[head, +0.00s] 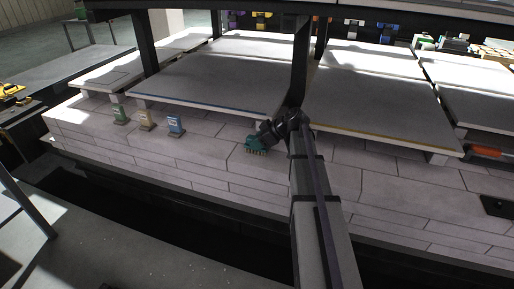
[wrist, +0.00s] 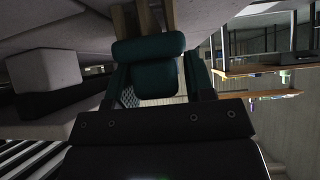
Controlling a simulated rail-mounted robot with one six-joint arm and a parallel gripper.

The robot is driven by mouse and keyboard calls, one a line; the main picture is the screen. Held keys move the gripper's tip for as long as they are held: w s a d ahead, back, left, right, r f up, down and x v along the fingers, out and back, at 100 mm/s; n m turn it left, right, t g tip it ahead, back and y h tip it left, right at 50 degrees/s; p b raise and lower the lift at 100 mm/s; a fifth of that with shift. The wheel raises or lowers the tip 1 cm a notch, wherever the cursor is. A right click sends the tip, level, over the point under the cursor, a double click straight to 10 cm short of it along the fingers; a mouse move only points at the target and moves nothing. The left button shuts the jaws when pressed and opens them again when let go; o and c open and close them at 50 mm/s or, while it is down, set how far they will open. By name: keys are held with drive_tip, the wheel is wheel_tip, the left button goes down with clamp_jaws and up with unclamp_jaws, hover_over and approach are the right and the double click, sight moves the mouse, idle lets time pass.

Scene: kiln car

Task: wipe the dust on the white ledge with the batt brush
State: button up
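The batt brush (head: 255,147) is teal green with short bristles. It is at the end of my arm, low over the white ledge (head: 215,160), in front of the raised slabs. My gripper (head: 264,137) is shut on it. In the wrist view the brush's teal body (wrist: 148,50) sits between the two fingers of my gripper (wrist: 160,80), with tan bristles beyond it. I cannot tell whether the bristles touch the ledge. I cannot make out dust on the ledge, which is pale blocks with dark joints.
Green (head: 121,114), tan (head: 147,119) and blue (head: 175,124) small stands are on the ledge at left. A dark post (head: 302,65) rises behind my gripper. Grey slabs (head: 215,75) overhang the ledge's back. An orange-red object (head: 489,151) lies at right.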

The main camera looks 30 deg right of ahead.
drive_tip(key=c, duration=0.3)
drive_tip(key=shift+r+p, duration=2.5)
drive_tip(key=shift+p, duration=0.05)
drive_tip(key=shift+c, duration=0.2)
wheel_tip(320, 180, up, 30)
drive_tip(key=p, duration=3)
drive_tip(key=shift+r, duration=0.25)
